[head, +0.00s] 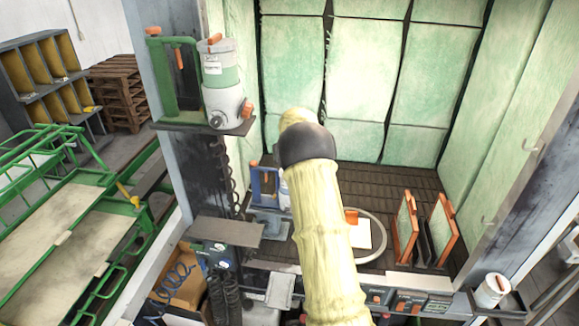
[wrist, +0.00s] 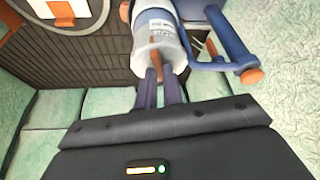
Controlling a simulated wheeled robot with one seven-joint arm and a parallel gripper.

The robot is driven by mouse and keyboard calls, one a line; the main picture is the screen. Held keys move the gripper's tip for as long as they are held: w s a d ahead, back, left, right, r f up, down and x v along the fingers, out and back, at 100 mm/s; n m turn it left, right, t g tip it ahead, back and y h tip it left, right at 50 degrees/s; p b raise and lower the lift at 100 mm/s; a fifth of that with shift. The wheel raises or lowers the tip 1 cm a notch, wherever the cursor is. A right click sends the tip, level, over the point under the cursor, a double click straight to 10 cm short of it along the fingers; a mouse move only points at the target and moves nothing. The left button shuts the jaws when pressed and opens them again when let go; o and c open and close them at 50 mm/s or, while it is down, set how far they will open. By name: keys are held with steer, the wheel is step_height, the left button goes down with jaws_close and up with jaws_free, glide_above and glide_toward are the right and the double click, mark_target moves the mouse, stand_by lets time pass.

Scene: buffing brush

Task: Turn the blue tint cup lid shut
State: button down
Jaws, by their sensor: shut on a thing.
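The blue tint cup (wrist: 152,22) shows in the wrist view as a white and grey cylinder with a printed label, next to a blue stand (wrist: 228,40) with an orange knob. Its pale lid end (wrist: 172,57) faces my gripper. An orange-brown tab (wrist: 156,48) on it lies at the fingertips. My gripper (wrist: 159,72) is shut on this tab, its dark fingers close together. The exact contact is hard to see. In the head view the blue stand (head: 262,187) and part of the cup (head: 284,193) show just left of my arm, which hides my gripper.
A green stand (head: 168,75) with a similar cup (head: 222,85) is on a shelf at upper left. Orange-edged panels (head: 405,230) stand at the booth's right. A hose ring (head: 378,235) lies behind my arm. A white cup (head: 491,290) is at lower right.

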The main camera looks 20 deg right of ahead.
steer(key=c, duration=1.5)
jaws_free()
steer(key=b+v, duration=0.6)
steer(key=v, duration=1.1)
steer(key=shift+s+a+r, duration=0.1)
steer(key=shift+r, duration=0.1)
